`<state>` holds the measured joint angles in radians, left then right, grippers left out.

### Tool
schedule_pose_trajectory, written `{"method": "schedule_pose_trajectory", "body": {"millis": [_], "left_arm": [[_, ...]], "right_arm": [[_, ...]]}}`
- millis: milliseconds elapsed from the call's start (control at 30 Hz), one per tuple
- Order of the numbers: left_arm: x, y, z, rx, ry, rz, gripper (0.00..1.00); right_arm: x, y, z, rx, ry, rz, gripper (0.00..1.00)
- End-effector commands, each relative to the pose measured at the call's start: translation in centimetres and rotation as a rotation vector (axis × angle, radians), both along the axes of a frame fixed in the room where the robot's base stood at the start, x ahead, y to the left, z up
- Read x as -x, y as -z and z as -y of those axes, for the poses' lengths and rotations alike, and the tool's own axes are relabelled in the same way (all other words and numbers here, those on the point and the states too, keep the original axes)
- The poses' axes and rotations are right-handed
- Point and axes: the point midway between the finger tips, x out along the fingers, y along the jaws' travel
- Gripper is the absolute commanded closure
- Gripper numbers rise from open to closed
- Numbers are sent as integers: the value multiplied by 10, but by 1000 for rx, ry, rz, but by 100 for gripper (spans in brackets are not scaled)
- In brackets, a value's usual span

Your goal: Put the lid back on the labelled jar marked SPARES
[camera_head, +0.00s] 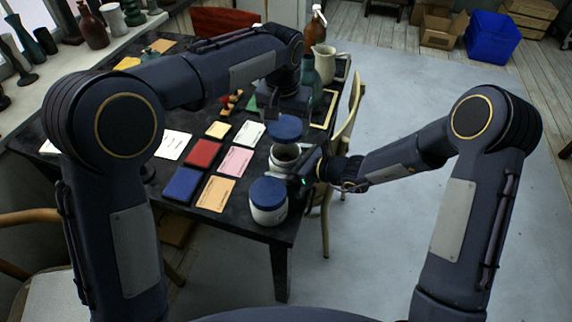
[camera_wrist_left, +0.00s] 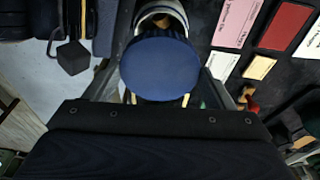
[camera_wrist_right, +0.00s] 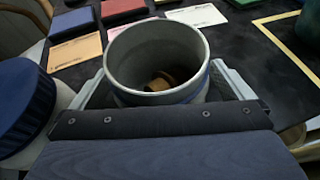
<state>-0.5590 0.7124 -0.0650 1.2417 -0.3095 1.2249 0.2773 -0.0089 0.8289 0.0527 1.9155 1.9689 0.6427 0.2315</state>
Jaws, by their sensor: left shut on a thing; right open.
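A blue lid (camera_head: 286,127) is gripped by my left gripper (camera_head: 284,112), which holds it above an open jar (camera_head: 284,158). In the left wrist view the lid (camera_wrist_left: 160,68) covers part of the pale jar rim (camera_wrist_left: 161,13). My right gripper (camera_head: 303,175) is open at the jar's right side. In the right wrist view the open jar (camera_wrist_right: 158,60) stands between its fingers, with something brown inside; I cannot tell whether the fingers touch it. A second jar (camera_head: 268,214) stands nearer, closed with a blue lid (camera_head: 268,193). I cannot read either jar's label.
Cards and coloured blocks, including a red block (camera_head: 203,153) and a blue block (camera_head: 184,184), lie left of the jars on the dark table (camera_head: 236,229). A cream jug (camera_head: 324,62) stands at the back. A wooden chair (camera_head: 347,125) is at the table's right edge.

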Motion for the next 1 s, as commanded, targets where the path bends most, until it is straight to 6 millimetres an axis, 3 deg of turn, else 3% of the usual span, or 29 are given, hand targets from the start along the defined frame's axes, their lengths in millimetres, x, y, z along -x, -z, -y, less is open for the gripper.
{"method": "schedule_pose_trajectory", "body": {"millis": [67, 467, 567, 833, 1000], "left_arm": [[0, 0, 0, 0, 0, 0, 45], [0, 0, 0, 0, 0, 0, 45], [0, 3, 0, 0, 0, -1, 45], [1, 41, 0, -2, 0, -3, 45], [0, 50, 0, 0, -1, -1, 45]], "right_arm": [[0, 0, 0, 0, 0, 0, 8], [0, 0, 1, 1, 0, -1, 60], [0, 0, 1, 1, 0, -1, 60], [0, 0, 1, 1, 0, -1, 60], [0, 0, 1, 1, 1, 0, 60]]}}
